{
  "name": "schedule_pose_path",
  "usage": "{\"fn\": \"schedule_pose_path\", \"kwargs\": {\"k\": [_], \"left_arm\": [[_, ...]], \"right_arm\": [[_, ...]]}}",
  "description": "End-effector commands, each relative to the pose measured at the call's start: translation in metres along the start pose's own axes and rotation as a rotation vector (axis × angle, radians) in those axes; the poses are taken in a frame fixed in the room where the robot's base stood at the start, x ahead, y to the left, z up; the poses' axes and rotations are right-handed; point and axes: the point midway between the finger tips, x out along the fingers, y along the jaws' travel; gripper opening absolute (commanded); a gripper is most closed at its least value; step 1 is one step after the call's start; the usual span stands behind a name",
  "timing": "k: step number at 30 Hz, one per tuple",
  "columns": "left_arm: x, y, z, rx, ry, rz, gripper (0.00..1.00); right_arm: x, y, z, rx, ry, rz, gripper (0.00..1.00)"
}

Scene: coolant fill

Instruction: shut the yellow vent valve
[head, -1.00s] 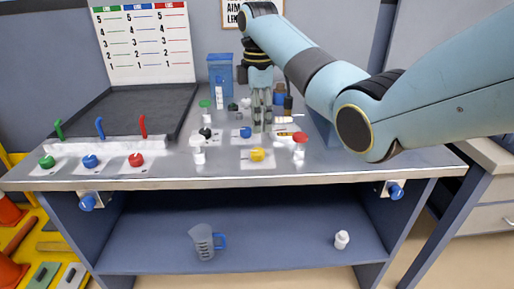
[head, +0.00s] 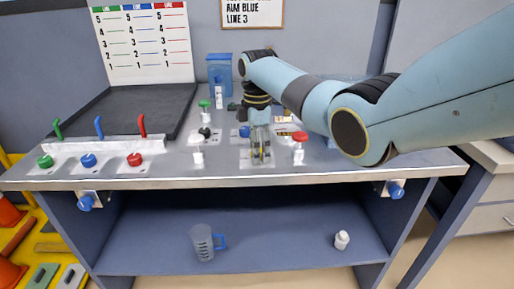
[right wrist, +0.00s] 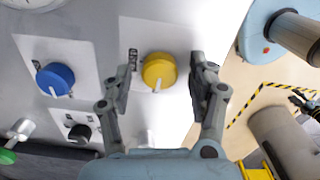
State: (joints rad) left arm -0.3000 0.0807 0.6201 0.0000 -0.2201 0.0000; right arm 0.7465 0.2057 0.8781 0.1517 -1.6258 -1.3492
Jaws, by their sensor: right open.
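The yellow vent valve is a round yellow knob (right wrist: 159,71) with a pale pointer, on a white plate in the right wrist view. My right gripper (right wrist: 163,82) is open, with one finger on each side of the knob and a gap visible on both sides. In the head view my right gripper (head: 260,157) points down over the knob's place and mostly hides it. Whether the fingers reach down to the knob's height I cannot tell. My left gripper is in neither view.
A blue knob (right wrist: 54,79) and a black knob (right wrist: 79,133) sit near the yellow one. A red-topped fitting (head: 300,137) stands close to the right of the gripper. Green, blue and red levers (head: 142,125) stand at the left. A jug (head: 203,242) is on the lower shelf.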

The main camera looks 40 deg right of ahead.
Motion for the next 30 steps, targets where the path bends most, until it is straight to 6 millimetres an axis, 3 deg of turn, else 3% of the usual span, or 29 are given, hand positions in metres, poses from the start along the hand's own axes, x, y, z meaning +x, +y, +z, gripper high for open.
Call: {"fn": "schedule_pose_path", "kwargs": {"k": [4, 16, 30], "left_arm": [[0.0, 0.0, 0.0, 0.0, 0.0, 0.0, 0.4], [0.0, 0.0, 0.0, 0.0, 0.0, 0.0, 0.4], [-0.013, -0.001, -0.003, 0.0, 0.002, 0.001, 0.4]], "right_arm": [[0.0, 0.0, 0.0, 0.0, 0.0, 0.0, 0.56], [-0.001, 0.0, 0.0, 0.0, 0.0, 0.0, 0.04], [-0.003, 0.0, 0.0, 0.118, 0.0, -0.001, 0.04]]}}
